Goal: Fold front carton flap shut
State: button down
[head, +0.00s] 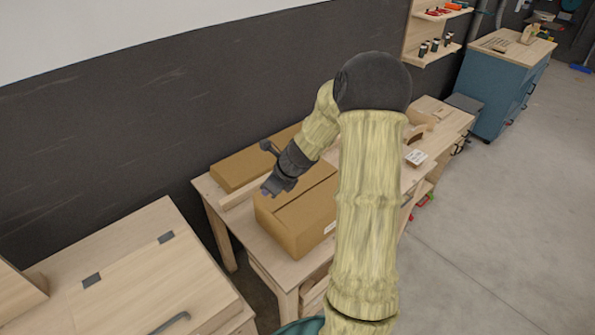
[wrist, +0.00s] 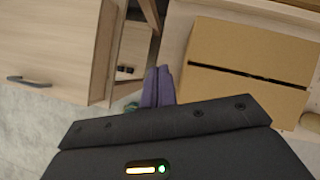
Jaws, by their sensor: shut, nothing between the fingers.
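The brown cardboard carton (head: 292,231) stands on the wooden workbench, with a white label low on its right side. My gripper (head: 267,191) is over or beside its upper left corner; I cannot tell whether it touches. In the wrist view the carton (wrist: 245,50) fills the upper right. A narrow dark gap runs across its top between two nearly flat panels, and the near panel is partly hidden by my gripper body. My purple fingers (wrist: 158,86) are shut together and empty, just left of the carton's edge. My arm hides the carton's right part in the head view.
A second, flatter carton (head: 238,168) lies behind on the workbench (head: 216,200). A wooden cabinet (head: 150,275) stands to the left, across a gap. White card (head: 416,157) and wooden pieces lie farther right. The dark wall (head: 120,125) is behind.

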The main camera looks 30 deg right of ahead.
jog(key=s+a+r+n+g+h+b, duration=0.1)
jog(key=s+a+n, duration=0.3)
jog(key=s+n, duration=0.6)
jog(key=s+a+r+n+g+h+b, duration=0.1)
jog(key=s+a+n, duration=0.4)
jog(key=s+n, duration=0.5)
jog(key=r+n+h+b, duration=0.1)
jog(key=n, duration=0.8)
jog(key=shift+s+a+g+h, duration=0.25)
jog(key=shift+s+g+h, duration=0.05)
jog(key=shift+g, duration=0.1)
